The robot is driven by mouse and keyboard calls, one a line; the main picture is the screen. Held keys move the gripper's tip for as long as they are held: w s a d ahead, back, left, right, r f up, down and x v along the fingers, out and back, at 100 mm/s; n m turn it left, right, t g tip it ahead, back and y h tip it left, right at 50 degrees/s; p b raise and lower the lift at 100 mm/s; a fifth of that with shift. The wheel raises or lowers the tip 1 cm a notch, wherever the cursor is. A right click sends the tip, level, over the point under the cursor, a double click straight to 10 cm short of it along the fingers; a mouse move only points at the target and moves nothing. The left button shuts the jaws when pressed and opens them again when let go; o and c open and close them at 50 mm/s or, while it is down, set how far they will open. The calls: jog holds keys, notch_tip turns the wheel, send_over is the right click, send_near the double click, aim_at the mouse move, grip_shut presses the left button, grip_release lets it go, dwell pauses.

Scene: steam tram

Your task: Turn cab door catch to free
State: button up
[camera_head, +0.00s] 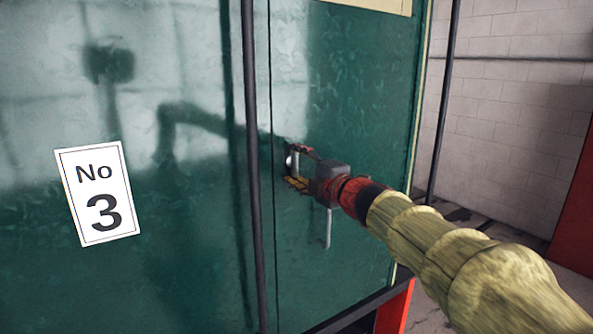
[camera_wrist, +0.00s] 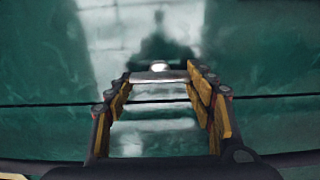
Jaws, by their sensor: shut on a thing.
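The cab door (camera_head: 345,115) is a glossy green panel. The cab door catch (camera_head: 294,160) is a small pale metal piece on it, near the vertical seam. My gripper (camera_head: 297,167) is at the catch, its fingers shut on it. In the wrist view, the catch (camera_wrist: 158,77) is a light metal bar lying crosswise between the two yellow-padded fingertips (camera_wrist: 158,80), with a bright round end just beyond. My gripper partly hides the catch in the head view. I cannot tell from its position whether it is locked or free.
A thin pale vertical handle (camera_head: 328,228) hangs on the door just below my gripper. A dark vertical rail (camera_head: 254,150) stands left of the seam, and another dark pole (camera_head: 442,105) stands to the right. A "No 3" plate (camera_head: 97,193) is at left.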

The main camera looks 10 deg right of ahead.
dwell(0.5)
jog(key=o, duration=1.7)
jog(key=v, duration=1.2)
